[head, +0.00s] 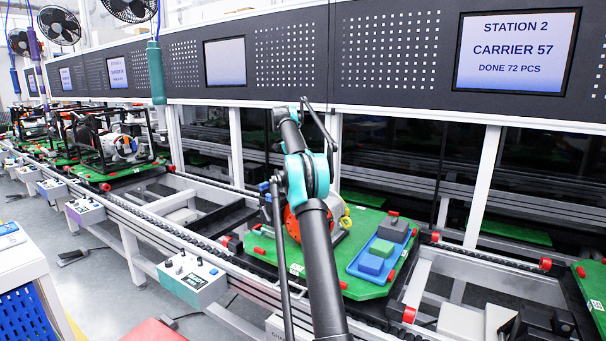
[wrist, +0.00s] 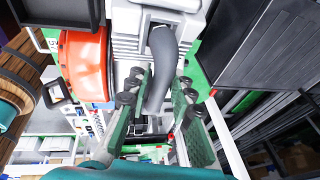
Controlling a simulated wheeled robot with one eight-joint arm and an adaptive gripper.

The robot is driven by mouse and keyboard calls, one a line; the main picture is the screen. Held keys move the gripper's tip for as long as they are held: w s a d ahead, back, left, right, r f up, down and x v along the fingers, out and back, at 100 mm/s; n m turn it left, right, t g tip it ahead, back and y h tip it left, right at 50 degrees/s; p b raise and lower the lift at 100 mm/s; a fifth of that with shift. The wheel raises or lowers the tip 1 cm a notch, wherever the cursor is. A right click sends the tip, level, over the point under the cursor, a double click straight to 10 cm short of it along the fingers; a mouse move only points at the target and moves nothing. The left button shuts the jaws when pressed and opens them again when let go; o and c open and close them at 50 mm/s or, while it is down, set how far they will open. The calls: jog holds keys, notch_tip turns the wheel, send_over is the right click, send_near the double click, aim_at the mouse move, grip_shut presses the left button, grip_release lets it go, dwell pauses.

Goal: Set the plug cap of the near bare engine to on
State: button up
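The near bare engine (head: 292,224) stands on the green pallet in front of me, its red round cover partly hidden by my arm. In the wrist view I see its red cover (wrist: 83,65) and pale finned body (wrist: 125,48). A thick grey curved piece (wrist: 161,55), possibly the plug cap with its lead, runs down from the body. My gripper (wrist: 157,88) is open, its green-padded fingers on either side of the lower part of this grey piece. I cannot tell whether they touch it. In the head view my arm hides the fingers and the plug cap.
The green pallet (head: 374,222) also carries a blue tray (head: 358,262) with several blocks. A control box (head: 192,278) sits on the near conveyor edge. Framed engines (head: 112,145) stand on pallets farther left. A green hanging tool (head: 156,73) is above the line.

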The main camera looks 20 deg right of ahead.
jog(key=shift+o, duration=1)
jog(key=shift+r, duration=0.1)
